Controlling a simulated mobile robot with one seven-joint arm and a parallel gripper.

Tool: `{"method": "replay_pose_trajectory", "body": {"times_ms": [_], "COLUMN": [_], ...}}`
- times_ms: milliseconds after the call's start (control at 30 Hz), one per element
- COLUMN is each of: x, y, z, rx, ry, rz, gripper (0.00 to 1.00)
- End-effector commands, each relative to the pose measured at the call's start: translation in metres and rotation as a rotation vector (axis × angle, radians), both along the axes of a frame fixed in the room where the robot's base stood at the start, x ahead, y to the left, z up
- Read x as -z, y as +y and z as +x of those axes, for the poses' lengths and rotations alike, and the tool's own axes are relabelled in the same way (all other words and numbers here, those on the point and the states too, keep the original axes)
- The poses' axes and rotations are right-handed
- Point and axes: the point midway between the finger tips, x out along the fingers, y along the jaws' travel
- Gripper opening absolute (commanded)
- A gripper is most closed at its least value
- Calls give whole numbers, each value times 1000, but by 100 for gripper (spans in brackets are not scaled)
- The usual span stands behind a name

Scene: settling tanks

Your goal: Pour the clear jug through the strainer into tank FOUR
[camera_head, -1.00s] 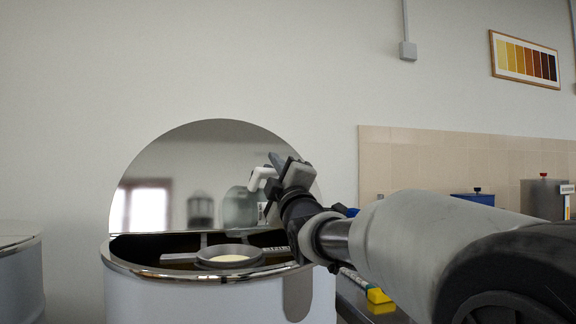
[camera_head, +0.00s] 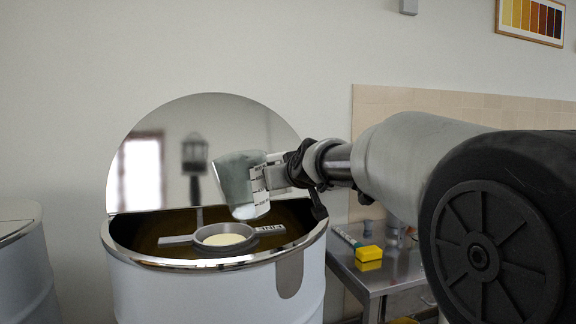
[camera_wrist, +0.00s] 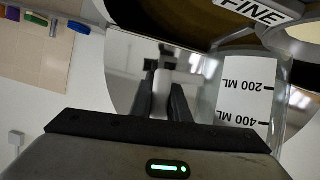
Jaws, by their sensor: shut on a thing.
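The clear jug (camera_head: 236,181) hangs tilted above the open tank (camera_head: 215,291), in front of its raised mirror-like lid (camera_head: 225,120). My gripper (camera_wrist: 163,88) is shut on the jug's white handle. In the wrist view the jug (camera_wrist: 281,101) shows 200 ML and 400 ML marks. The strainer (camera_head: 225,246), a grey ring with a pale mesh, rests by its bars across the tank mouth, below the jug and apart from it. Its tag (camera_wrist: 262,10) reads FINE. No stream shows, and I cannot tell how much liquid the jug holds. No tank number is visible.
Another white tank (camera_head: 25,265) stands at the left edge. A metal bench (camera_head: 392,268) with a yellow sponge-like block (camera_head: 369,255) stands to the right, below my arm. A colour chart (camera_head: 531,19) hangs on the wall.

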Motion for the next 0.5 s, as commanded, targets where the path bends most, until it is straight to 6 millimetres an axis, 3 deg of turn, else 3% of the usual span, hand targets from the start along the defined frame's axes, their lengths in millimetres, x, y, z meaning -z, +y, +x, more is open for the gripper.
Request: {"method": "replay_pose_trajectory", "body": {"times_ms": [100,500], "x": [7,0], "y": [-4,-3], "z": [4,4], "rx": [2,-1], "ry": [79,84], "rz": [64,69], "gripper": [0,0]}}
